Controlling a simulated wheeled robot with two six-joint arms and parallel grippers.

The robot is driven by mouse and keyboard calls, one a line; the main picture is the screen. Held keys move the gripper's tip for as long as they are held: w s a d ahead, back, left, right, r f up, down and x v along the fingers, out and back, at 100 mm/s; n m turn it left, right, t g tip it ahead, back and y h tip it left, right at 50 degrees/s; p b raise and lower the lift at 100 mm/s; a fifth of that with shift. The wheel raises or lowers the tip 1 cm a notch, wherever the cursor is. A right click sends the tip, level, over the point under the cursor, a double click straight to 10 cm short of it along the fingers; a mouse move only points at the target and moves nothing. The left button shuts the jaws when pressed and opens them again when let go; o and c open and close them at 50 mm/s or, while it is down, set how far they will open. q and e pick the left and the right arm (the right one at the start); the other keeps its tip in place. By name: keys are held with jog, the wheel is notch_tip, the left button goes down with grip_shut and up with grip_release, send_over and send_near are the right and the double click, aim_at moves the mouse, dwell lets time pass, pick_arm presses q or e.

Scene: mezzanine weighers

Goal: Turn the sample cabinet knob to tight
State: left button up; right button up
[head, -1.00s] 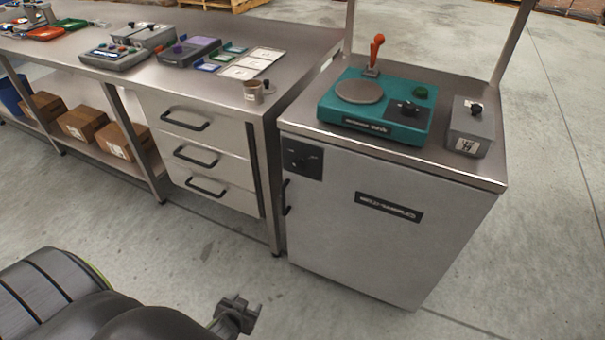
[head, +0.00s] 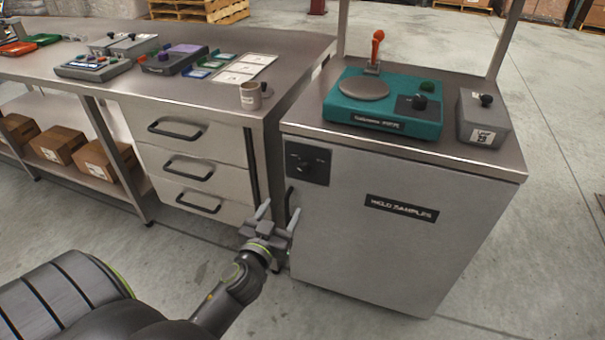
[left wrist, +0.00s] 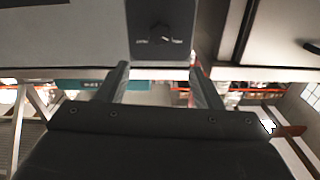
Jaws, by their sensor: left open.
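The knob also shows in the left wrist view (left wrist: 160,36), beyond the fingers, with small markings either side that I cannot read. My left gripper (head: 279,212) is open and empty, in front of the cabinet's left edge, below and slightly left of the knob, apart from it. My right gripper is not in view.
A black door handle (head: 290,203) is close by the left fingers. On the cabinet stand a teal device (head: 400,122) with an orange-topped lever and a grey box (head: 483,120). A bench with drawers (head: 205,152) stands at left, a mug (head: 250,96) on its top.

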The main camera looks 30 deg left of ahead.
aim_at(303, 172)
pick_arm(q)
jog(key=x, duration=1.4)
jog(key=shift+w+p, duration=0.3)
jog(key=shift+w, duration=0.1)
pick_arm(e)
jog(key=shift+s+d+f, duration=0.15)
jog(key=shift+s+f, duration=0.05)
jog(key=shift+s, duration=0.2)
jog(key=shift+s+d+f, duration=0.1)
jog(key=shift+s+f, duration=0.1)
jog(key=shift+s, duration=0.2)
pick_arm(q)
jog(key=c, duration=1)
